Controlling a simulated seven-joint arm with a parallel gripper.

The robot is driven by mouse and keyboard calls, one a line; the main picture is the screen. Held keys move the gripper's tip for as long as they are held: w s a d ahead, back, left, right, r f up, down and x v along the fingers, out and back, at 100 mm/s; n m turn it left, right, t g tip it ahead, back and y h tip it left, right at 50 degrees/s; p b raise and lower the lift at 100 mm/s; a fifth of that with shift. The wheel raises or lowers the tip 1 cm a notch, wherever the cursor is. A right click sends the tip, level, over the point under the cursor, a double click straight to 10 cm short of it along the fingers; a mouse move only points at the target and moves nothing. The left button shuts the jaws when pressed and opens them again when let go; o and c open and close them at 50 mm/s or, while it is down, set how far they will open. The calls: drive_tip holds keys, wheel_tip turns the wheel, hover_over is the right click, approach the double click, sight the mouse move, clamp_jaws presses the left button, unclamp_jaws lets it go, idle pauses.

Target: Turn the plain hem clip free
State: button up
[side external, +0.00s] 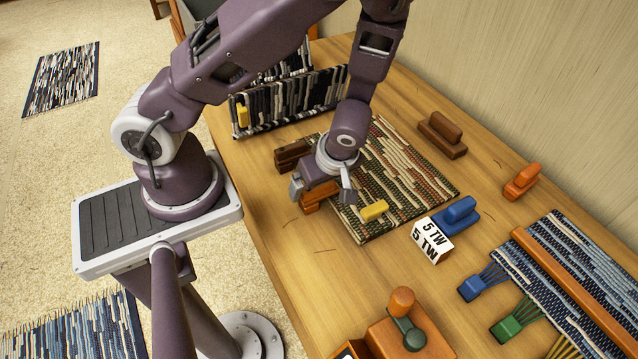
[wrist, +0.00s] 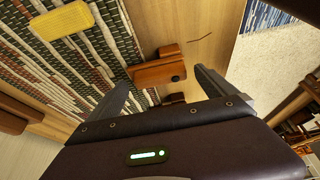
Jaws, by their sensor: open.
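An orange-brown wooden clip (side external: 318,200) sits across the near edge of the woven mat (side external: 405,165). In the wrist view the same clip (wrist: 155,72) shows a dark round spot at one end. My gripper (side external: 322,192) is open above this clip. In the wrist view its fingertips (wrist: 161,80) are spread on either side of the clip, with no contact visible. A dark brown clip (side external: 290,155) sits farther along the same edge; my gripper mostly hides it in the wrist view. Which clip is the plain one is not marked.
A yellow block (side external: 374,210) lies on the mat. A brown block (side external: 442,134) is behind the mat. A striped panel (side external: 290,103) stands at the back left.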

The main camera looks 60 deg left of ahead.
drive_tip(key=shift+a+f, duration=0.2)
drive_tip(key=shift+f, duration=0.3)
drive_tip(key=c, duration=2.1)
drive_tip(key=shift+o, duration=0.2)
